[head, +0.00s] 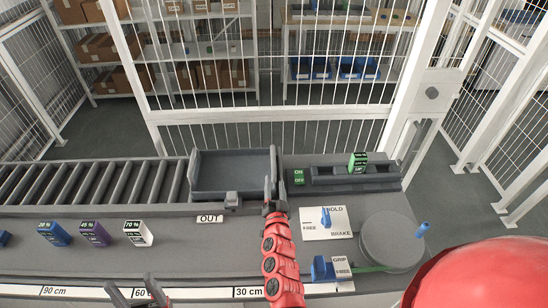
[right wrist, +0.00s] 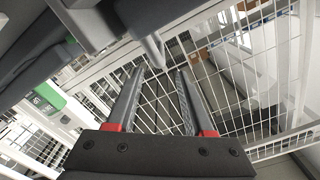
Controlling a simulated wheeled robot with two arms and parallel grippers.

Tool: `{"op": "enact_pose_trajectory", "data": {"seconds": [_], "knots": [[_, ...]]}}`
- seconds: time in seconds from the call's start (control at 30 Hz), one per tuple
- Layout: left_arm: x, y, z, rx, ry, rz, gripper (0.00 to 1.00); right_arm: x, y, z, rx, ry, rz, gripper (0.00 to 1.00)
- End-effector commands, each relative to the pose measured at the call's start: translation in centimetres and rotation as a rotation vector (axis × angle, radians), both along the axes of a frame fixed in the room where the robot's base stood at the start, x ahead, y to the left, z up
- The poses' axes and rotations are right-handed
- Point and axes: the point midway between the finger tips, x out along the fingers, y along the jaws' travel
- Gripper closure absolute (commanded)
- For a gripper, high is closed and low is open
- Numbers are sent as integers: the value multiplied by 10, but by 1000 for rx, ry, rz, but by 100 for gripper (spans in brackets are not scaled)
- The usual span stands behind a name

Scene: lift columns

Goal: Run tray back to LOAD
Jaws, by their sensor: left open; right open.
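A dark grey tray (head: 235,172) stands at the right end of the roller track (head: 100,182), behind the OUT label (head: 210,219). My right gripper (head: 275,190) is upright near the tray's front right corner, open; contact cannot be told. In the right wrist view its fingers (right wrist: 160,100) are apart with only mesh fence seen between them. My left gripper (head: 138,290) is open at the lower left edge, above the scale strip, with nothing visible in it. A round grey crank disc (head: 390,243) with a blue knob (head: 422,230) is at the right. No LOAD label is visible.
A blue lever (head: 326,217) stands on a HOLD/FREE/BRAKE plate. A blue GRIP lever (head: 322,268) is nearer. Green ON/OFF labels (head: 298,177) and a green-labelled block (head: 357,163) are behind. Blue (head: 53,233), purple (head: 94,234) and white (head: 138,233) blocks stand left.

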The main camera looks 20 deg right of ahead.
Motion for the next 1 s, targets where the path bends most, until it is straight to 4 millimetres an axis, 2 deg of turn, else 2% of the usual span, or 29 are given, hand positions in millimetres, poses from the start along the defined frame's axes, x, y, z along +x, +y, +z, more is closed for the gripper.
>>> {"op": "enact_pose_trajectory", "data": {"seconds": [0.2, 0.5, 0.73, 1.0], "knots": [[0, 0, -5, 0, 0, 0, 35, 46, -14, 1, -2, -3, -1, 48], [0, 0, -17, 0, 0, 0, 35, 97, -30, 0, -3, -4, -2, 48], [0, 0, -23, 0, 0, 0, 35, 116, -35, 1, -2, -4, -2, 48], [0, 0, -23, 0, 0, 0, 35, 118, -36, 1, -1, -1, -2, 48]]}}
